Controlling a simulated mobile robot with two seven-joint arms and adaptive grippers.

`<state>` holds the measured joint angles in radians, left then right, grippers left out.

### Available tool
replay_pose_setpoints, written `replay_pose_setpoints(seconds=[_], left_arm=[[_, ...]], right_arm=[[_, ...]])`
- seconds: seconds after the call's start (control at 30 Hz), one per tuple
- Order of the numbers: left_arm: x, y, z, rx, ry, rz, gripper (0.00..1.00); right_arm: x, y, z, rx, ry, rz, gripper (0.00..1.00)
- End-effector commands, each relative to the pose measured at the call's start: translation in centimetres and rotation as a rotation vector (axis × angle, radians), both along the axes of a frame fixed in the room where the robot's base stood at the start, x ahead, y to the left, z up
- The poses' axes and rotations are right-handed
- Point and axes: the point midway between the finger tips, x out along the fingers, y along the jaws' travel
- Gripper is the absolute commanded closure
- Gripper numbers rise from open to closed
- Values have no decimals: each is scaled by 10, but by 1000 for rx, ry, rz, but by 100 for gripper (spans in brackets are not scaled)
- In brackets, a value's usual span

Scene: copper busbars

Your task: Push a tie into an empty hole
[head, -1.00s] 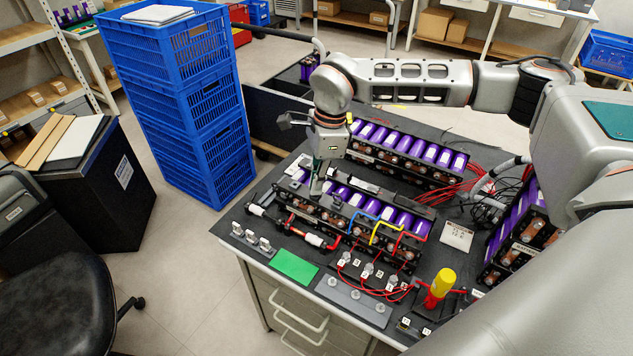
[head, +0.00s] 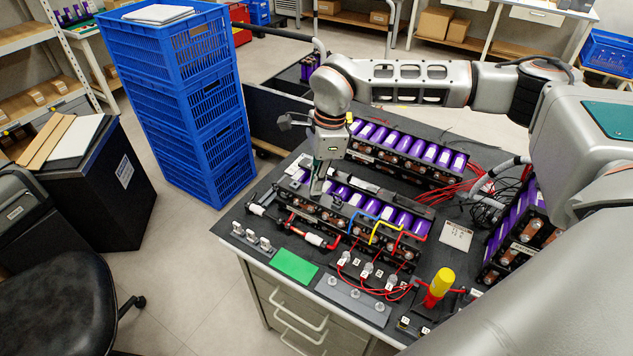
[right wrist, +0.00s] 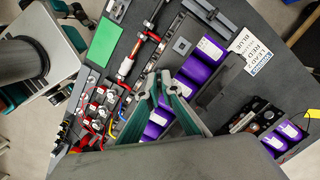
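My right gripper (head: 317,188) points down at the left end of the front battery module (head: 375,213), which has purple cells and a black frame. In the right wrist view, the gripper's two green and grey fingers (right wrist: 159,86) converge close together over the purple cells (right wrist: 203,68). Whether a tie is held between the tips cannot be made out. Several small light clips, perhaps ties, stand in a row (head: 250,238) at the table's front left. An empty hole cannot be clearly made out. My left gripper is not in view.
A second battery module (head: 405,158) lies behind the front one. Blue crates (head: 185,100) stand left.

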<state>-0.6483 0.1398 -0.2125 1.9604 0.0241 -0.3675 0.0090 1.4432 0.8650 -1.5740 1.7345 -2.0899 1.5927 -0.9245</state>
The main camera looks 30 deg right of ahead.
Motion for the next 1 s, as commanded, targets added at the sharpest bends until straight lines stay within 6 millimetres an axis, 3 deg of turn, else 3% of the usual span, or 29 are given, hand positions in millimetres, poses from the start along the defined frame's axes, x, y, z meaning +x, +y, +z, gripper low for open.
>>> replay_pose_setpoints(seconds=[0.33, 0.4, 0.43, 0.8, 1.0], left_arm=[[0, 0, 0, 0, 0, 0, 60], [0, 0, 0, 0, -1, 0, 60], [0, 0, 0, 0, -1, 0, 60], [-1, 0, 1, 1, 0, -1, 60], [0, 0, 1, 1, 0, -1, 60]], right_arm=[[-2, 0, -3, -2, 5, 0, 100], [-2, 0, -3, -2, 5, 0, 80], [-2, 0, -3, -2, 5, 0, 76], [0, 0, 1, -1, 1, 0, 76], [0, -4, 26, -1, -3, -1, 76]])
